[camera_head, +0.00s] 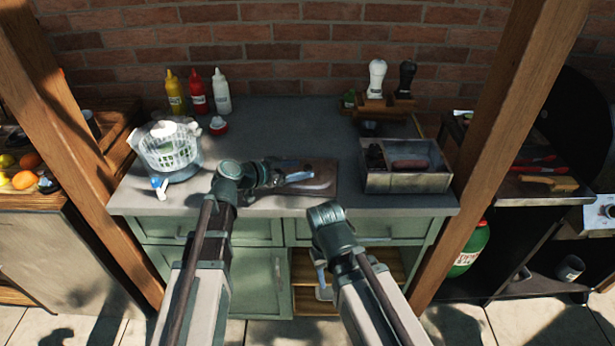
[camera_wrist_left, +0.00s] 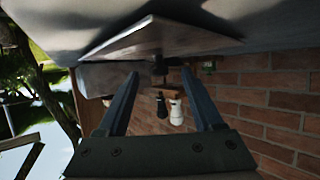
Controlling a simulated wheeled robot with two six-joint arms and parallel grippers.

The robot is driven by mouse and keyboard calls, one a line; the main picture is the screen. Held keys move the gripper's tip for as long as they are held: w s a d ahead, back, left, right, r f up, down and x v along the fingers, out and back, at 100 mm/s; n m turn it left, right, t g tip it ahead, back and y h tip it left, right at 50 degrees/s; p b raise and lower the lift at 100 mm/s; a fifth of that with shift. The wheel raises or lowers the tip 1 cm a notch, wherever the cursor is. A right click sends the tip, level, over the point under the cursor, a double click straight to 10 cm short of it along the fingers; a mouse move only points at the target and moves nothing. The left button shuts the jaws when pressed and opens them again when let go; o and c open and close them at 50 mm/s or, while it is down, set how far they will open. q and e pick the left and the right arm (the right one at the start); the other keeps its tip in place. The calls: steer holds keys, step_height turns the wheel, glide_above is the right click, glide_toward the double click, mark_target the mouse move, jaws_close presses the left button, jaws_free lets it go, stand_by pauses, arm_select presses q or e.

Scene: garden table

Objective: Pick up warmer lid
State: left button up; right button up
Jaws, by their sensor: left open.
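A flat brownish slab, which looks like the warmer lid (camera_head: 322,186), lies on the grey counter. In the left wrist view, the picture is upside down and the lid (camera_wrist_left: 165,36) is a thin metallic plate with a small dark knob between my fingertips. My left gripper (camera_head: 300,177) is open over the lid's left part; it also shows in the left wrist view (camera_wrist_left: 160,74). Nothing is seen held in it. My right gripper (camera_head: 321,280) hangs in front of the cabinet, below the counter edge, partly hidden by its arm.
A grey divided box (camera_head: 405,182) stands just right of the lid. A salad spinner (camera_head: 168,150) is at the left. Sauce bottles (camera_head: 199,92) and a wooden rack (camera_head: 385,103) with a white and a black shaker stand at the back. The counter's middle is clear.

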mark_target(306, 167)
arm_select(q)
steer(key=b+x, duration=0.1)
steer(key=x, duration=0.2)
steer(key=shift+w+d, duration=0.2)
steer(key=shift+d, duration=0.1)
jaws_close()
